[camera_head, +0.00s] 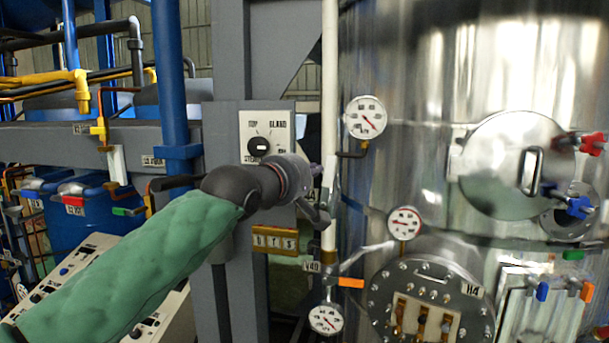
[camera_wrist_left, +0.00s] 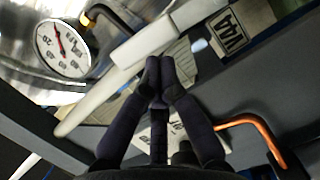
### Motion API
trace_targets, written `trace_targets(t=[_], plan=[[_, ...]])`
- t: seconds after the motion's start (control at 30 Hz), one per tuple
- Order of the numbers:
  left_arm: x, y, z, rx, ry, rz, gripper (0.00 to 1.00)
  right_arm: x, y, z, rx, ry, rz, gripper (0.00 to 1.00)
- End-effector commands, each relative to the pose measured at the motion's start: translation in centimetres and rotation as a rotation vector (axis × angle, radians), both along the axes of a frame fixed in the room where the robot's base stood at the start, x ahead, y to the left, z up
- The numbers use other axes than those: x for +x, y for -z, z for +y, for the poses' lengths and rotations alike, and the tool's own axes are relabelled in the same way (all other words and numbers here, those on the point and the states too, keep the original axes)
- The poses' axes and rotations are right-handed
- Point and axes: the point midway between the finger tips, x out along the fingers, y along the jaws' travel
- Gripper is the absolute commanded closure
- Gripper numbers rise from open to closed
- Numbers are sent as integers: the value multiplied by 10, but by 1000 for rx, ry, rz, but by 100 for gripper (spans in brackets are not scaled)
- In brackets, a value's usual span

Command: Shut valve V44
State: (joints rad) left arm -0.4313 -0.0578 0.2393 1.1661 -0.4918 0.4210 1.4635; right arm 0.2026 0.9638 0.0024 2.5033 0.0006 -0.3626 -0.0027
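The label V44 (camera_wrist_left: 232,30) shows in the wrist view, upper right of my left gripper's fingertips. A pale pipe with a thicker white section (camera_wrist_left: 143,42) runs diagonally just beyond the fingertips. In the head view the same white pipe (camera_head: 330,90) stands upright beside the tank. My left gripper (camera_head: 322,205) is at this pipe, below the upper gauge. In the wrist view its dark fingertips (camera_wrist_left: 160,70) are together, with nothing seen between them. I cannot tell whether they touch the pipe. The V44 handle is not clearly visible. My right gripper is not in view.
A gauge (camera_head: 365,117) and a lower gauge (camera_head: 404,223) sit on the shiny tank (camera_head: 430,60). A selector panel (camera_head: 266,130) is behind my arm. Below are the V40 label (camera_head: 312,267) and an orange lever (camera_head: 350,283). An orange bent bar (camera_wrist_left: 255,125) is right of my fingers.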

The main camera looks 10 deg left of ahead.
Motion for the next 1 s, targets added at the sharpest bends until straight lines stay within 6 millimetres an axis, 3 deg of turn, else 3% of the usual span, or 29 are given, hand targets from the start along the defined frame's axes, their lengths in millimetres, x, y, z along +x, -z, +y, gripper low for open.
trace_targets(t=[0.47, 1.0], plan=[[-1, -1, -42, 423, 3, -14, 100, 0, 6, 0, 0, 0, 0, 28], [-2, 17, -78, 935, 5, -31, 100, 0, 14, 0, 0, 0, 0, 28]])
